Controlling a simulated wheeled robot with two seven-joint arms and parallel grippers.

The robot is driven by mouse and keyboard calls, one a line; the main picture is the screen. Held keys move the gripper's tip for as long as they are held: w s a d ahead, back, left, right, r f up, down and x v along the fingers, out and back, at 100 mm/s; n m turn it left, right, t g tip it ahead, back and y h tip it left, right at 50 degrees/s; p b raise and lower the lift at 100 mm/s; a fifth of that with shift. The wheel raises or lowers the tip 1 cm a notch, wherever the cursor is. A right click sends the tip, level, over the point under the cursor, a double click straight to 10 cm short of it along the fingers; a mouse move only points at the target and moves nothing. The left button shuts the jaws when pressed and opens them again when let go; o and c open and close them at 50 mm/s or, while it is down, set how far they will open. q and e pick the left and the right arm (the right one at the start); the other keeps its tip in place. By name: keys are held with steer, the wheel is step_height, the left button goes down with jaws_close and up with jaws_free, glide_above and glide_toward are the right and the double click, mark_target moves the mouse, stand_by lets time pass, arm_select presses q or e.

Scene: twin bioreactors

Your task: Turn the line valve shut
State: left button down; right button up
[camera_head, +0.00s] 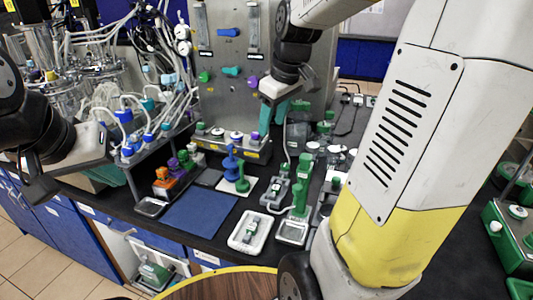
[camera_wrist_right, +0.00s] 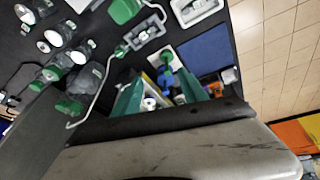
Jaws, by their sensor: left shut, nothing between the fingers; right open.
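My right gripper (camera_head: 276,112) hangs in front of the grey panel (camera_head: 218,105), its teal fingers pointing down. In the right wrist view the fingers (camera_wrist_right: 160,85) are apart, with blue and white items visible beyond the gap. I cannot tell which is the line valve. My left gripper (camera_head: 38,187) is shut and empty at the left.
Green-capped bottles crowd right of the gripper. Tubes and glass vessels (camera_head: 85,75) stand at the left. The blue mat is bare.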

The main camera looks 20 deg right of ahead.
steer(key=w+d+f+n+g, duration=0.2)
steer(key=w+d+f+n, duration=0.2)
steer(key=w+f, duration=0.4)
steer(key=n+g+h, duration=0.1)
steer(key=n+g, duration=0.1)
steer(key=n, duration=0.2)
glide_above(284, 165)
step_height(284, 165, down, 9)
steer(key=shift+w, duration=0.1)
step_height(284, 165, down, 8)
steer(key=shift+r, duration=0.15)
steer(key=shift+c, duration=0.4)
jaws_close()
